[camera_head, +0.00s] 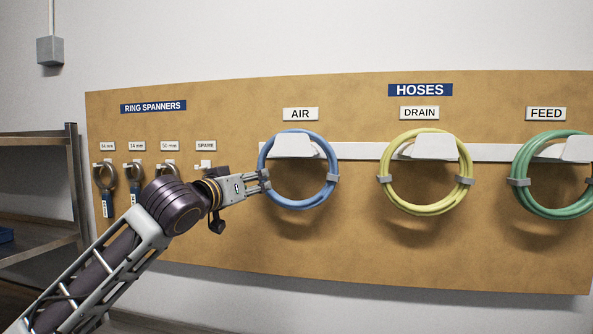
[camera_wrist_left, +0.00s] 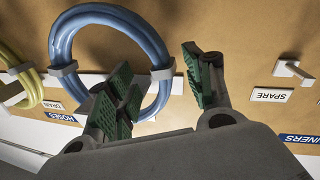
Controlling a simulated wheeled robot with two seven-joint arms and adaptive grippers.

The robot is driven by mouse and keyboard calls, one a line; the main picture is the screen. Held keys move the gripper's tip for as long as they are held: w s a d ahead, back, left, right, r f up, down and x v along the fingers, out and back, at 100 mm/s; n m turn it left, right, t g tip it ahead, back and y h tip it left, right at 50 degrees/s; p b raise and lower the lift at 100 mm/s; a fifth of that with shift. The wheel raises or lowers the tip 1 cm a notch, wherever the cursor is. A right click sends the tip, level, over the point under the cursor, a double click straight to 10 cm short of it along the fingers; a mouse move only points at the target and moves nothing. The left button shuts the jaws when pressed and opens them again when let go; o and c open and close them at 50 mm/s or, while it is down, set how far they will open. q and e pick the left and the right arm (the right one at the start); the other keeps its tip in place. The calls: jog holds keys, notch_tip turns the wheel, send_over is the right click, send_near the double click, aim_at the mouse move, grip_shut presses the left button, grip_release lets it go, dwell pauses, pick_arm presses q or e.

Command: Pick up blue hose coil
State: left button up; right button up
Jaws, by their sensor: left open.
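The blue hose coil (camera_head: 300,206) hangs on a white hook under the AIR label in the head view. In the left wrist view the coil (camera_wrist_left: 148,38) fills the upper middle, with a grey clip on its near side. My left gripper (camera_head: 265,181) is at the coil's left side. In the left wrist view its green-padded fingers (camera_wrist_left: 160,70) are apart, and the clipped side of the coil appears between them. I cannot tell whether they touch it. My right gripper is not in view.
A yellow coil (camera_head: 425,211) hangs under DRAIN and a green coil (camera_head: 518,168) under FEED. Ring spanners (camera_head: 104,178) hang at the left of the board (camera_head: 350,250). The SPARE hook (camera_head: 204,166) is empty. A metal shelf (camera_head: 40,225) stands at far left.

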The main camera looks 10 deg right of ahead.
aim_at(262, 180)
pick_arm(q)
jog(key=shift+p+x, duration=0.7)
jog(key=shift+x, duration=1.05)
jog(key=shift+w+d+f, duration=0.1)
jog(key=shift+w+d, duration=0.5)
jog(key=shift+d, duration=0.05)
jog(key=shift+c, duration=1.1)
grip_shut()
